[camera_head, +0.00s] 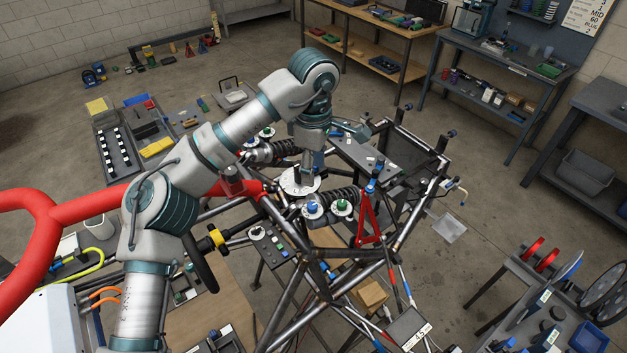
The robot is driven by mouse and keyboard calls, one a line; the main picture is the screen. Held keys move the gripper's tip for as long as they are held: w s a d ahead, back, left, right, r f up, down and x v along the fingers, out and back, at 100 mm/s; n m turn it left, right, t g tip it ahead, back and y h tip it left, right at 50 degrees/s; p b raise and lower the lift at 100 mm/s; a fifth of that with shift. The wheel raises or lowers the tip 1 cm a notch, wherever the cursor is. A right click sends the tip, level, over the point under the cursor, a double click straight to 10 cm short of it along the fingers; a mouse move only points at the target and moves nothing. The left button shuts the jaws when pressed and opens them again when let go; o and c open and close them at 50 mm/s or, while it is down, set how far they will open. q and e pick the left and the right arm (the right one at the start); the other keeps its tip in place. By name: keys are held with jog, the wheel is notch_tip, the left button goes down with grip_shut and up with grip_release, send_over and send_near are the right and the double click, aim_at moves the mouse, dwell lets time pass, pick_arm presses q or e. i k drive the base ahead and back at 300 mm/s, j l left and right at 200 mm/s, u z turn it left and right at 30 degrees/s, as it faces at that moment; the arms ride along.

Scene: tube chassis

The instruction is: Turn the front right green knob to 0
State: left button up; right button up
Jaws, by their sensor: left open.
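A green knob (343,206) sits on a pale round dial at the front right of the tube chassis, next to a blue knob (312,207) on a similar dial. Another green knob (267,132) and a blue knob (248,140) sit at the back left, beyond a shock absorber. My left gripper (306,170) points down over a white disc (294,186) behind and left of the front green knob, apart from that knob. It is open; its fingertips are small and hard to make out. The knob's pointer and scale are too small to read. My right gripper is out of view.
A red tube (110,197) crosses at left. Benches (490,65) stand at the back right; floor (500,215) is open there.

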aim_at(342, 204)
jog(key=k+l, duration=1.6)
jog(key=l, duration=0.15)
